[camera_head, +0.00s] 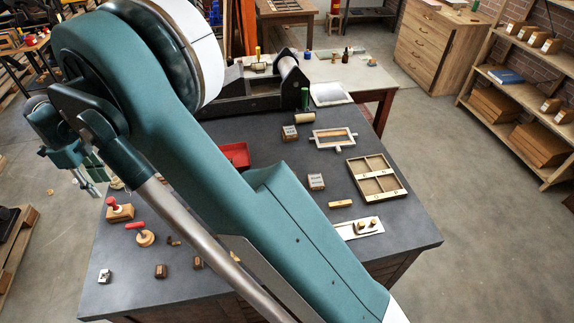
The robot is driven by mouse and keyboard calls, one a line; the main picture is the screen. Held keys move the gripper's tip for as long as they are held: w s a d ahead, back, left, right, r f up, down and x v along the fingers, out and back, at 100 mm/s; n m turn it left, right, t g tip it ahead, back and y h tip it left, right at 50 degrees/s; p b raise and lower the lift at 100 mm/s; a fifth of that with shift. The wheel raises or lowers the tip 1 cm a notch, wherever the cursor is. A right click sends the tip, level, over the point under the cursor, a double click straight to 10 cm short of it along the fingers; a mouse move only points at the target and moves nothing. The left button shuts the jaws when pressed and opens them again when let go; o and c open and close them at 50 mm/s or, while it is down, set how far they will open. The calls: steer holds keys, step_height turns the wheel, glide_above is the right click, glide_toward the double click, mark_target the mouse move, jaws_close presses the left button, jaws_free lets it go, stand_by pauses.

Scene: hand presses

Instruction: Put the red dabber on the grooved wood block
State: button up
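A round wooden piece with a red handle (145,238) lies near the left end of the dark table and looks like a dabber. Just behind it is a wood block (123,215) with a red knob or handle on top. A groove in the block is too small to make out, and I cannot tell if the red part is separate from it. My gripper (92,186) hangs at the left, beyond the table's left edge in the picture, up and left of both red-handled pieces. Its fingers are small and partly hidden by my arm, and I see nothing clearly held.
My arm crosses the dark table (410,232) and hides its middle. Small blocks (160,271) lie along the front left. A red tray (236,155), a divided wooden tray (381,158), a frame (333,138) and a white plate (348,231) are farther right.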

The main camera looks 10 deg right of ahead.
steer(key=d+r+n+t, duration=0.1)
steer(key=d+r+n, duration=0.1)
steer(key=d+r, duration=0.6)
steer(key=d+r+n+y, duration=0.15)
steer(key=d+r, duration=0.25)
steer(key=d, duration=0.9)
steer(key=d+r+n+t, duration=0.1)
steer(key=d+r+n, duration=0.2)
steer(key=d+r, duration=0.5)
steer(key=s+d+r+n+t, duration=0.1)
steer(key=s+d+n, duration=0.15)
steer(key=d, duration=0.75)
steer(key=s+d+r+n+t, duration=0.15)
steer(key=s+d, duration=0.25)
steer(key=d, duration=0.6)
steer(key=s+d+f+n+t, duration=0.1)
steer(key=s+d+f+n, duration=0.2)
steer(key=s+d, duration=0.7)
steer(key=s+d+f+n+t+h, duration=0.1)
steer(key=s+d+f+n, duration=0.2)
steer(key=s+d, duration=0.7)
steer(key=shift+s+d+n+t, duration=0.35)
steer(key=shift+d+n, duration=0.4)
steer(key=shift+n, duration=0.5)
steer(key=shift+h, duration=0.25)
step_height(320, 180, down, 11)
steer(key=b, duration=1)
steer(key=shift+r+b, duration=0.15)
steer(key=shift+b, duration=0.25)
